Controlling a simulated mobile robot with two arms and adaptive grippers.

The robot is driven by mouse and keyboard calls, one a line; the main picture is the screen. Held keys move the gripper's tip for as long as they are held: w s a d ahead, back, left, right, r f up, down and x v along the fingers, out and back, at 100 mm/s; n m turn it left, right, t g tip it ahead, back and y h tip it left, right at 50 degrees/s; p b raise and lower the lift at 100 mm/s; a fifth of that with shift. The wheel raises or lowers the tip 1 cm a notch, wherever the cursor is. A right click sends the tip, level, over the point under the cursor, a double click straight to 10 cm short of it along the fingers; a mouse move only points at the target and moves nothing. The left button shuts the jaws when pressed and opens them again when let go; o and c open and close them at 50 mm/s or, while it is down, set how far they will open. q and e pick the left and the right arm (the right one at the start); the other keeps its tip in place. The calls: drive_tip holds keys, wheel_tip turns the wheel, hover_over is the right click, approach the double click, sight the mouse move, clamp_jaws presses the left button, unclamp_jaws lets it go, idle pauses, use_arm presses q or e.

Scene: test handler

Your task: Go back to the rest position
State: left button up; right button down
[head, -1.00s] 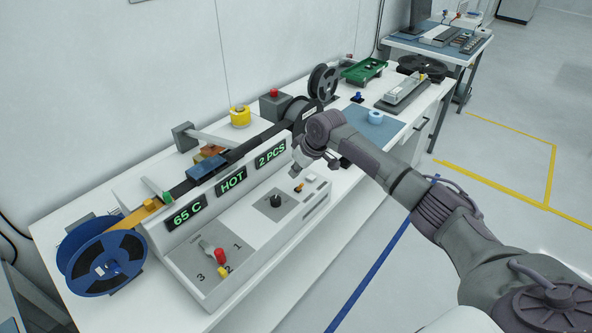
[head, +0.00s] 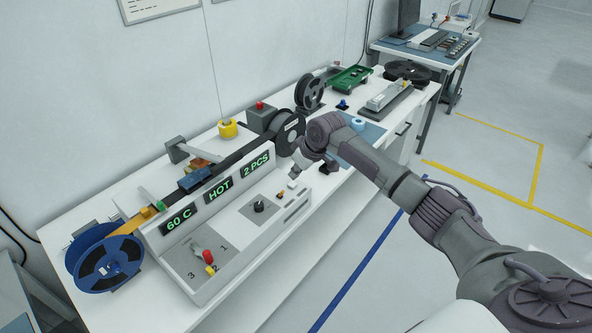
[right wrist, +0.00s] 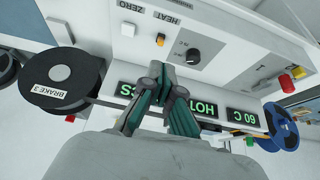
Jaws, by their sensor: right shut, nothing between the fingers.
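My right gripper (head: 296,172) hangs above the front panel of the test handler (head: 228,238) in the head view, apart from it, with my arm reaching in from the right. Its fingers are small and partly hidden by the wrist there. In the right wrist view the fingers (right wrist: 167,72) are together and empty, with the handler's panel behind them, upside down. The handler's displays (head: 218,191) read 60 C, HOT and 2 PCS. My left gripper is not in view.
A red-tipped lever (head: 207,256) and a black knob (head: 259,207) stick up from the panel. A blue reel (head: 105,262) is at the near left and a dark reel (head: 290,133) behind. The floor (head: 400,275) right of the table looks clear.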

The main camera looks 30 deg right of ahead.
drive_tip(key=s+f+m+h+b, duration=0.1)
drive_tip(key=s+f+b, duration=0.25)
drive_tip(key=f, duration=0.95)
drive_tip(key=s+f+m+b, duration=0.15)
drive_tip(key=s+f, duration=0.25)
drive_tip(key=f, duration=1)
drive_tip(key=s+a+f+g+h+b, duration=0.1)
drive_tip(key=s+f+b, duration=0.2)
drive_tip(key=s+f, duration=1)
use_arm(q)
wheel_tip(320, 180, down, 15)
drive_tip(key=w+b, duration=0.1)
drive_tip(key=b, duration=0.5)
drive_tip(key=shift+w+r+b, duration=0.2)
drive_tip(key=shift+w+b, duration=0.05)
drive_tip(key=shift+b, duration=0.05)
use_arm(e)
drive_tip(key=s+a+f+g, duration=0.1)
drive_tip(key=s+a+f, duration=0.1)
drive_tip(key=s+f, duration=0.5)
drive_tip(key=s+a+f+g, duration=0.1)
drive_tip(key=s+a+f, duration=0.2)
drive_tip(key=s+f, duration=0.5)
drive_tip(key=s+a+f+g, duration=0.1)
drive_tip(key=s+f, duration=0.7)
drive_tip(key=s, duration=1.4)
drive_tip(key=shift+a+f, duration=0.15)
drive_tip(key=shift+a, duration=0.7)
